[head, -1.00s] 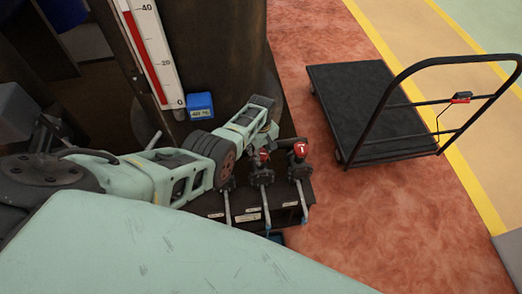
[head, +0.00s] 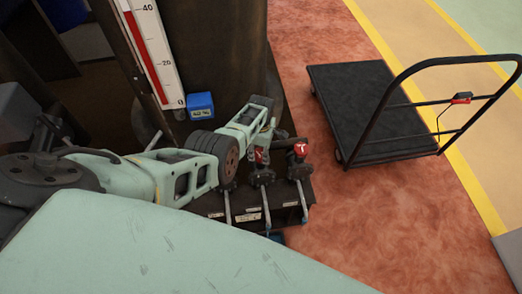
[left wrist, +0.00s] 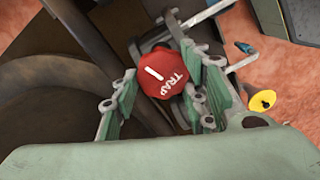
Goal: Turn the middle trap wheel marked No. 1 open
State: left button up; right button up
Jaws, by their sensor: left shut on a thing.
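The middle trap wheel (left wrist: 166,73) is a red knob marked with a white bar and the word TRAP. In the left wrist view it sits between the finger pads of my left gripper (left wrist: 166,90), which is shut on it. In the head view the same wheel (head: 261,157) shows only partly, behind the fingers of my left gripper (head: 266,143). A second red wheel (head: 300,150) with a white mark stands to its right, clear of the gripper. My left wrist hides most of the leftmost valve. My right gripper is not in view.
The valves stand on a dark manifold (head: 285,205) with metal pipes and small labels. A blue box (head: 200,105) and a white gauge with a red bar (head: 158,60) are behind my arm. A black cart (head: 360,100) stands on the red floor at right.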

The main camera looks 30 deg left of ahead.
aim_at(262, 152)
pick_arm(q)
jog(key=shift+w+d+r, duration=0.1)
jog(key=shift+w+r, duration=0.05)
jog(key=shift+w, duration=0.1)
jog(key=o, duration=1.1)
jog(key=shift+s, duration=0.1)
notch_tip(262, 152, up, 12)
jog(key=shift+f, duration=0.1)
dwell(0.6)
